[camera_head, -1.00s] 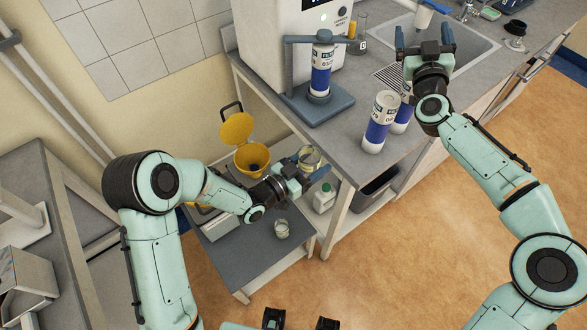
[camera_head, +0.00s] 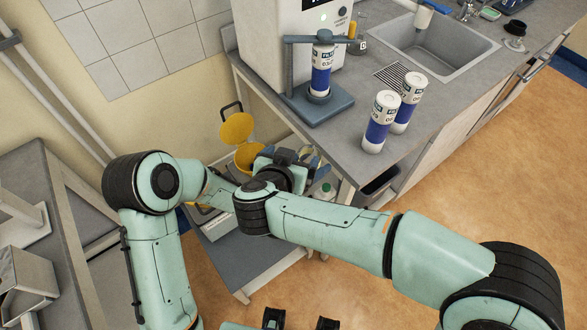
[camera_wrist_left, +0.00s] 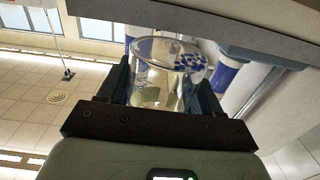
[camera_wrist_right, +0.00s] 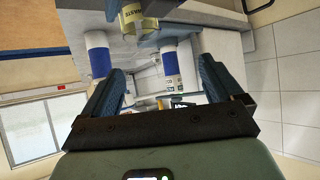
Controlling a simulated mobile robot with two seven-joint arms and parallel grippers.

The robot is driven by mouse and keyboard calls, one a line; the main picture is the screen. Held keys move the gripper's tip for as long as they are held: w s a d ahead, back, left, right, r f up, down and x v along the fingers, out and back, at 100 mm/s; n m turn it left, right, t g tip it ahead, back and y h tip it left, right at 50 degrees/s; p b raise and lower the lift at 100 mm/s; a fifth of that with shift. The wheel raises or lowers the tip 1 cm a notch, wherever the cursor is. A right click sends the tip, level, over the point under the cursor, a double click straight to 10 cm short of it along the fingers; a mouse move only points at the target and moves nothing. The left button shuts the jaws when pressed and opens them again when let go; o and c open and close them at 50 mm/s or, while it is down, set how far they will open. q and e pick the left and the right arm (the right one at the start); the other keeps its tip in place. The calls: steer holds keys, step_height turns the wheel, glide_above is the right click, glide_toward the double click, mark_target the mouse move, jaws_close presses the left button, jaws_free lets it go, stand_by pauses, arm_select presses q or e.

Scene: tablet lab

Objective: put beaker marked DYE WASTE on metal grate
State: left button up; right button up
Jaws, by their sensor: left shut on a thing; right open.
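The beaker marked WASTE (camera_wrist_right: 132,16) is clear glass with a yellowish label; only that word is legible, in the right wrist view. My left gripper (camera_wrist_left: 166,80) is shut on this beaker (camera_wrist_left: 160,62), which sits between its fingers in the left wrist view. In the head view my right arm largely hides the left gripper and beaker. My right gripper (camera_wrist_right: 160,88) is open and empty, facing the beaker from a short distance. In the head view the right gripper (camera_head: 286,158) is beside the left one. The metal grate (camera_head: 391,76) lies bare on the counter, left of the sink.
Two blue-and-white bottles (camera_head: 380,122) (camera_head: 408,102) stand on the counter near the grate. A similar bottle (camera_head: 321,72) stands in a blue-grey stand (camera_head: 318,105). An open yellow bin (camera_head: 237,128) is behind the low table (camera_head: 235,262). The sink (camera_head: 440,45) is right of the grate.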

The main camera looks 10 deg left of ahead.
steer(key=s+d+f, duration=0.1)
steer(key=s, duration=0.1)
glide_toward(309, 153)
steer(key=shift+m+g+h, duration=0.3)
steer(key=shift+g, duration=0.1)
steer(key=x, duration=0.6)
steer(key=shift+w+a+r, duration=0.15)
steer(key=shift+w, duration=0.25)
steer(key=c, duration=1.1)
arm_select(q)
steer(key=o, duration=1.2)
arm_select(e)
steer(key=shift+o, duration=0.2)
arm_select(q)
steer(key=shift+a, duration=0.1)
